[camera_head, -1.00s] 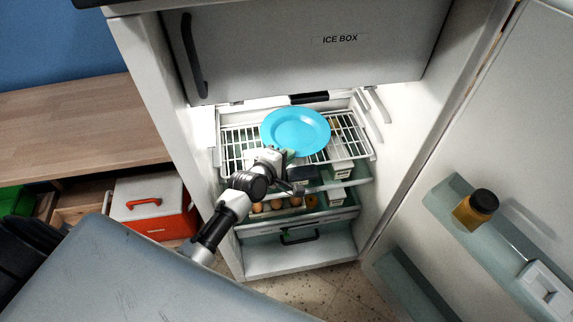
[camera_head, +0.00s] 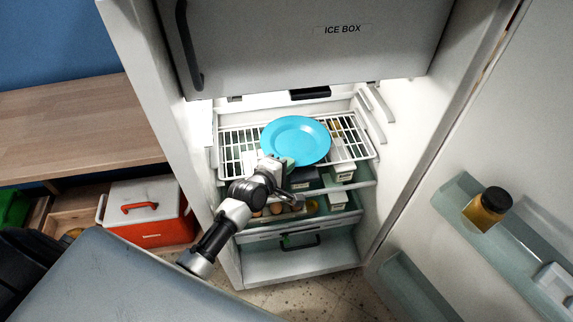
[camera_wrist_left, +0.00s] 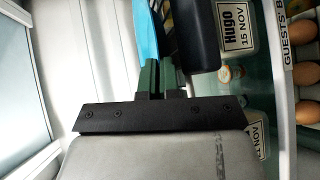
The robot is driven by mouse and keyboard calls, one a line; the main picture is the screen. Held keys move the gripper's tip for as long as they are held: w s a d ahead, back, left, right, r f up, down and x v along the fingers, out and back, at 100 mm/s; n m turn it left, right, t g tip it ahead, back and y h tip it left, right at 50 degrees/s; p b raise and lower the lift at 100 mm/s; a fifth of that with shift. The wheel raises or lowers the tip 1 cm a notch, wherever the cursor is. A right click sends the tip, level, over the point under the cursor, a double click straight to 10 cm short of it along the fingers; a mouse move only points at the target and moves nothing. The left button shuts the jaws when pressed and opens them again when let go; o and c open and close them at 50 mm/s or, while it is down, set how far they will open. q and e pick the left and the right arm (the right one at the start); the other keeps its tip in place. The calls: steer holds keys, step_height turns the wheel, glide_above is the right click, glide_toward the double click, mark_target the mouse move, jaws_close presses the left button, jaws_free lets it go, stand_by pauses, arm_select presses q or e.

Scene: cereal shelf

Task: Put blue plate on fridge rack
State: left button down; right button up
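The blue plate (camera_head: 296,139) is over the white wire fridge rack (camera_head: 236,142) inside the open fridge, its face turned up. I cannot tell whether it touches the rack. My left gripper (camera_head: 284,164) is at the plate's front edge. In the left wrist view, the green fingers (camera_wrist_left: 160,78) are close together, and the plate's thin blue edge (camera_wrist_left: 147,35) runs in between them. The plate hides the middle of the rack. My right gripper is not in view.
Below the rack are a glass shelf with cartons (camera_head: 338,199), eggs (camera_head: 276,208) and a drawer (camera_head: 300,240). The ice box (camera_head: 320,45) is above. The open door with a jar (camera_head: 487,207) stands right. A red cooler (camera_head: 150,212) sits at left.

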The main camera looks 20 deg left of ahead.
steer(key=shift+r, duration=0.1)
arm_select(q)
steer(key=c, duration=1.6)
jaws_free()
steer(key=shift+f, duration=0.1)
steer(key=shift+c, duration=0.2)
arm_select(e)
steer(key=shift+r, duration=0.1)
arm_select(q)
steer(key=p+v, duration=0.2)
steer(key=v, duration=1)
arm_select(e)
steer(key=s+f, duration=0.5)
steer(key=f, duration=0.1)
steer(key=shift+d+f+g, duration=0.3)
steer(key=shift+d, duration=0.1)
